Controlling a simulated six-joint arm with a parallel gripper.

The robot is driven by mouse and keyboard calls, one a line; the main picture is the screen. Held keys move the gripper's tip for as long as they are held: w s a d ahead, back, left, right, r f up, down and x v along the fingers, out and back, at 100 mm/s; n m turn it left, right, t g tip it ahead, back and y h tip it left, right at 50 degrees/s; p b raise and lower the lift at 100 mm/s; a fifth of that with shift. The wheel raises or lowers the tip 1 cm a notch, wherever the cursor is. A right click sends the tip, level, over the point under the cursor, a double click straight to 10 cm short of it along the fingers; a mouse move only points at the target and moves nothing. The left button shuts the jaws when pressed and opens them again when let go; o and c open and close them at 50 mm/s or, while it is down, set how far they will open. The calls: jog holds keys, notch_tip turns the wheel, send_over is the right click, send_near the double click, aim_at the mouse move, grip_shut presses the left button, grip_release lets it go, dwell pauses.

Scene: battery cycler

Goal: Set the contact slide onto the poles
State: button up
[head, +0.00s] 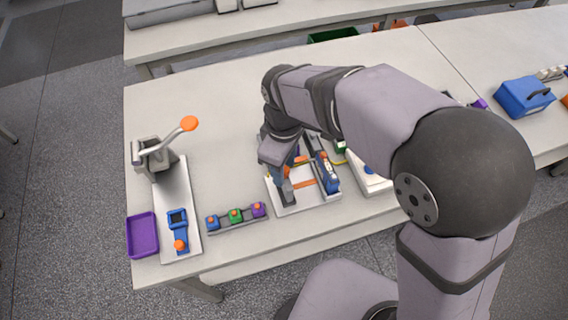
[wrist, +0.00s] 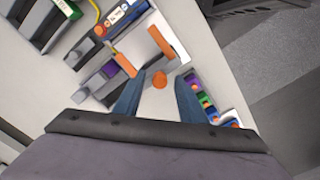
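A white cycler plate (head: 305,203) lies near the table's front edge, with orange bars (head: 305,184) across it and a blue block (head: 328,172) at its right. My gripper (wrist: 160,76) is over the plate's left side, fingers pointing down. The knob appears to top the contact slide, whose body I cannot clearly make out. A grey block (head: 287,193) shows below the fingers in the head view. I cannot make out the poles.
A grey rack (head: 237,218) with blue, green and purple blocks sits left of the plate. Further left are a lever press (head: 155,158), a blue device (head: 179,235) and a purple tray (head: 142,236). A blue box (head: 524,98) is far right. The table's back left is clear.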

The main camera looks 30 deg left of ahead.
grip_shut()
jog(key=w+d, duration=0.3)
jog(key=shift+w+d+p, duration=0.3)
jog(key=shift+w+d, duration=0.05)
jog(key=shift+c, duration=1.1)
grip_release()
jog(key=shift+o, duration=1.1)
jog(key=shift+w+d, duration=0.15)
jog(key=shift+r, duration=0.15)
notch_tip(320, 180, up, 7)
jog(key=b, duration=0.1)
jog(key=shift+b, duration=0.4)
